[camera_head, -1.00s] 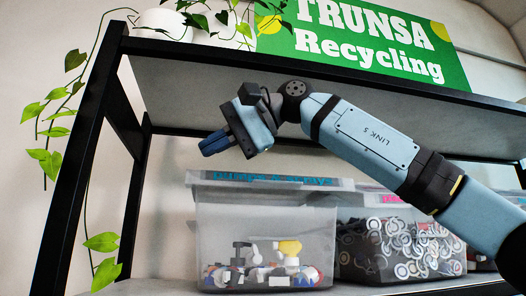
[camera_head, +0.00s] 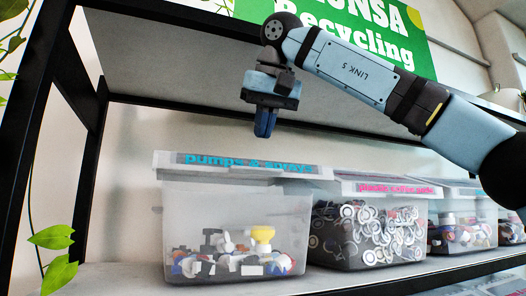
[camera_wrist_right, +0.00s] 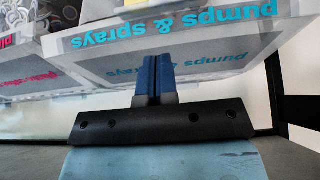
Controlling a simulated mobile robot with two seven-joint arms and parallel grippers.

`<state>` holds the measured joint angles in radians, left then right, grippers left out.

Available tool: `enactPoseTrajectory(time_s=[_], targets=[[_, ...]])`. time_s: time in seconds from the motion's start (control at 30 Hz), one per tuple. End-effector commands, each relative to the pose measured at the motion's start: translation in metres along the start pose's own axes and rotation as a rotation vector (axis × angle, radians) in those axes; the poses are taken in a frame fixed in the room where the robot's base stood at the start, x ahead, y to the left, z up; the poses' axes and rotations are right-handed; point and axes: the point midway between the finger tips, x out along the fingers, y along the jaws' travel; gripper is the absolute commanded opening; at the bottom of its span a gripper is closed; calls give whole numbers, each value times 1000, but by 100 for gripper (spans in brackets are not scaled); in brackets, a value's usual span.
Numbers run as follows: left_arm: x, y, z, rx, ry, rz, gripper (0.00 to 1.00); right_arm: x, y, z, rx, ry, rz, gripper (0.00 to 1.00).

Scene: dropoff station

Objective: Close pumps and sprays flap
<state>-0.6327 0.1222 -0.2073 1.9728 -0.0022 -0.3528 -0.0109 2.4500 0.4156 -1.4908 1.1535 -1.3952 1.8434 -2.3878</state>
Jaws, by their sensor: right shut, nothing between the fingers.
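The pumps and sprays bin (camera_head: 235,225) is a clear box with pump and spray parts inside. Its pale flap (camera_head: 180,159) with a cyan-lettered label lies roughly level across the top; I cannot tell whether it is fully seated. My right gripper (camera_head: 265,124) points down above the flap, apart from it, its blue fingers together and empty. In the right wrist view the shut fingers (camera_wrist_right: 155,80) stand in front of the labelled bin edge (camera_wrist_right: 215,24), with a second, paler label on a grey surface. My left gripper is not in view.
A bin with a pink label (camera_head: 375,235) stands close on the right, with further bins beyond it. The upper shelf (camera_head: 175,75) runs overhead, near my right arm. A black shelf post (camera_head: 38,110) and a hanging plant (camera_head: 52,238) are at the left.

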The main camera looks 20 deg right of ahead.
Motion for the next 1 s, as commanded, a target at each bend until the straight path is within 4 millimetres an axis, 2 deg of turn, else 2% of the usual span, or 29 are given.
enactPoseTrajectory(time_s=[0.07,0.2,0.43,0.77,1.0], targets=[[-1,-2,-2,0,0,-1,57,16,0,0,-1,-3,1,0],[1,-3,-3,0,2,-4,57,30,1,16,-1,0,0,0],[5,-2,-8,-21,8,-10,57,41,0,27,0,1,-1,0],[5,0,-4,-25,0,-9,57,42,0,28,1,1,-1,0],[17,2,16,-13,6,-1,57,60,0,42,0,113,1,0]])
